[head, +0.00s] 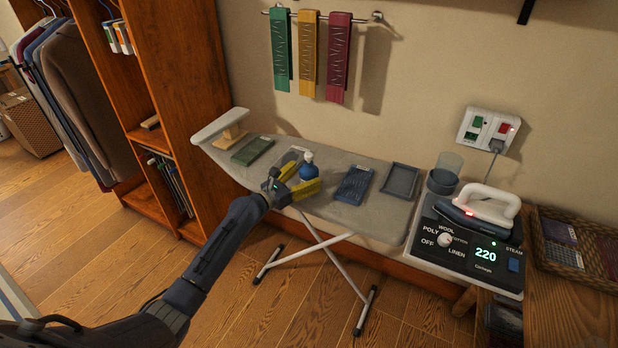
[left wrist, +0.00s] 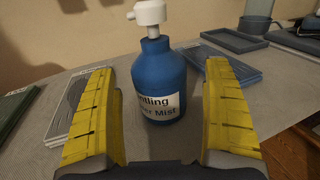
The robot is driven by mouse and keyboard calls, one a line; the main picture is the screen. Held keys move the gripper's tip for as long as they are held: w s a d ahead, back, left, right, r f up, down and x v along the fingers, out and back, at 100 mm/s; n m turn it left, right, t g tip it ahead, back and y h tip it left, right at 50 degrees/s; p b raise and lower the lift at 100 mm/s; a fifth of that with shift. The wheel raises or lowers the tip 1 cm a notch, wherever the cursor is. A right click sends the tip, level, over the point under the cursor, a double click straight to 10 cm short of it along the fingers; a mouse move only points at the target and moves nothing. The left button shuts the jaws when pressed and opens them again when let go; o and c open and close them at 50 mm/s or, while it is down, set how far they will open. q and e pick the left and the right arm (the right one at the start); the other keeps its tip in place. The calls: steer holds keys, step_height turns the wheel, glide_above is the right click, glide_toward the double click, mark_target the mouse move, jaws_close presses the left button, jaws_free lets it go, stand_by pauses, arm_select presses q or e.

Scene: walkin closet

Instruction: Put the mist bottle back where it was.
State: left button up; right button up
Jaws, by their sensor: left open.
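The mist bottle (left wrist: 160,82) is blue with a white pump top and a white label, and stands upright on the grey ironing board (head: 350,207). In the head view the bottle (head: 308,171) shows just beyond my left gripper (head: 299,177). My left gripper is open, with its yellow-padded fingers on either side of the bottle in the left wrist view (left wrist: 168,110). Gaps show between the fingers and the bottle, and nothing is gripped. My right gripper is not in view.
On the board lie a green folded cloth (head: 252,151), a blue folded cloth (head: 355,184) and a dark shallow tray (head: 400,181). A small sleeve board (head: 220,126) stands at the left end. An iron (head: 482,206) rests on its control unit at right, near a grey cup (head: 442,181).

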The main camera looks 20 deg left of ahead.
arm_select(q)
steer(key=shift+x, duration=1)
steer(key=c, duration=1.4)
steer(key=shift+c, duration=1.1)
